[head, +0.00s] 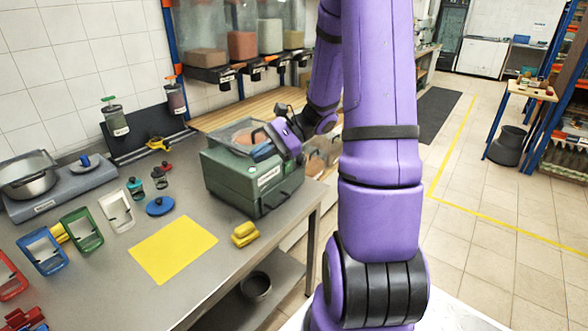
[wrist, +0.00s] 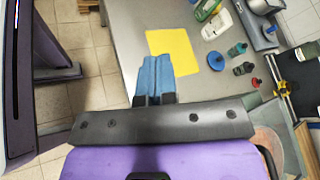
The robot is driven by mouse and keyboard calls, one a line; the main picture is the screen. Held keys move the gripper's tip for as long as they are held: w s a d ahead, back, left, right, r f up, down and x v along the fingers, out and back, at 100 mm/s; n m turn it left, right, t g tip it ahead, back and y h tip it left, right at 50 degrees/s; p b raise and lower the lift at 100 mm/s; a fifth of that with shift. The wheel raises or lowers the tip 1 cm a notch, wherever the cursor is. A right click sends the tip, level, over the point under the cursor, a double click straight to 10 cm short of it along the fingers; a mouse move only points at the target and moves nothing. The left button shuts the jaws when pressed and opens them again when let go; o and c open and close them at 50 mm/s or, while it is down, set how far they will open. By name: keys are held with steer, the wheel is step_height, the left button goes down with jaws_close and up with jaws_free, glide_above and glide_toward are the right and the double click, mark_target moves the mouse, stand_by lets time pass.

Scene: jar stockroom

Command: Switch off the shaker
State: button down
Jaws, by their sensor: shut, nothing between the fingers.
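A green box-shaped machine (head: 250,183) with a clear cover on top and a white label on its front stands at the bench's right edge. I take it to be the shaker; the label is too small to read, and I cannot make out a switch. In the head view my purple wrist is at the top right of this machine, and my fingertips are not clearly seen. In the wrist view my gripper (wrist: 155,77) has its blue fingers together and empty, pointing over the bench edge towards the yellow mat (wrist: 186,50).
Hoppers hang behind. A dark bowl (head: 255,287) sits on the lower shelf. Open floor lies right.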

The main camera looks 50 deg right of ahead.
steer(key=w+d+f+m+t+h, duration=0.1)
steer(key=d+f+m+t+h, duration=0.1)
steer(key=d+f+m+t, duration=1)
steer(key=m+t+h, duration=0.3)
steer(key=m+h, duration=0.4)
steer(key=h, duration=0.2)
glide_toward(289, 165)
steer(key=s, duration=0.6)
steer(key=shift+s+d+f, duration=0.25)
steer(key=shift+f, duration=0.1)
steer(key=w, duration=0.4)
steer(key=w+r, duration=0.1)
steer(key=w, duration=0.4)
steer(key=w+a+r, duration=0.1)
steer(key=w, duration=0.4)
steer(key=shift+a, duration=0.1)
